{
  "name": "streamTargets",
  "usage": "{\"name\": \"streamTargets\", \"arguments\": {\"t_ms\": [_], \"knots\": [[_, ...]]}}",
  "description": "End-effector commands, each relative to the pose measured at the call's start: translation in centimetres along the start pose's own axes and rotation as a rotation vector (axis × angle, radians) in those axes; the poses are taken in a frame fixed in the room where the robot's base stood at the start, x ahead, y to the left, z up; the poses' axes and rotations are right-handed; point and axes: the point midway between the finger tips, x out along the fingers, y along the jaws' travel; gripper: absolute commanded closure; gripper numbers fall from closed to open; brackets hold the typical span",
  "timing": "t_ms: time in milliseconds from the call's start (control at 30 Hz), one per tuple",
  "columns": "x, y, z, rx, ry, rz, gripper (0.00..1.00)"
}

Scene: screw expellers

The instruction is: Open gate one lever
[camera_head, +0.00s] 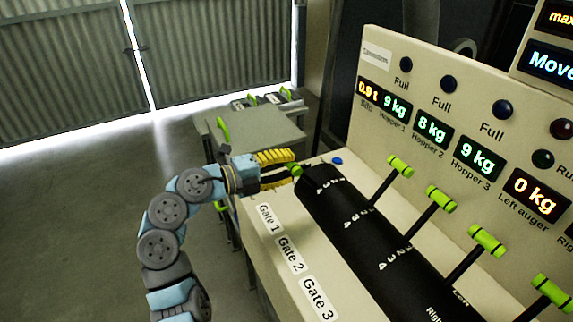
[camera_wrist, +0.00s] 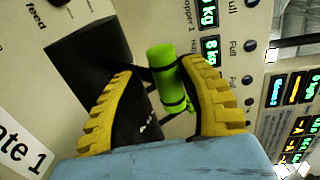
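The gate one lever shows as a bright green handle (camera_head: 296,171) at the far end of the black curved housing (camera_head: 352,215), in line with the Gate 1 label (camera_head: 268,217). Its rod is mostly hidden in the head view. My gripper (camera_head: 288,170), with yellow ribbed fingers, reaches in from the left at this handle. In the wrist view my gripper (camera_wrist: 160,78) has its fingers spread, with the green handle (camera_wrist: 168,75) between them, closer to the right finger. I cannot tell whether either finger touches it.
Several other green-handled levers, the nearest one (camera_head: 400,167) and another (camera_head: 440,198), stand along the housing to the right. A sloped panel (camera_head: 450,100) with displays and buttons rises behind. A grey table (camera_head: 250,128) stands beyond; open floor lies to the left.

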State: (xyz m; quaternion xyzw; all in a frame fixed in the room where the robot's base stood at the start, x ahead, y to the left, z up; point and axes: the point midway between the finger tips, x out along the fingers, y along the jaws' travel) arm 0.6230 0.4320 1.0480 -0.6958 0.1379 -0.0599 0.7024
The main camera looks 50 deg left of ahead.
Motion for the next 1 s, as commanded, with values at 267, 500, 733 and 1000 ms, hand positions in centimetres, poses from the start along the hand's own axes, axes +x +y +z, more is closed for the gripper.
{"name": "streamTargets", "arguments": {"t_ms": [267, 500, 733, 1000], "knots": [[0.0, -0.3, -0.1, 0.004, 0.001, -0.005, 0.48], [-1.3, -0.4, 0.1, 0.004, -0.002, -0.006, 0.48], [-5.5, -0.2, 0.1, 0.004, -0.003, -0.005, 0.48], [-10.1, -0.2, 0.0, 0.004, -0.001, -0.004, 0.48]]}}
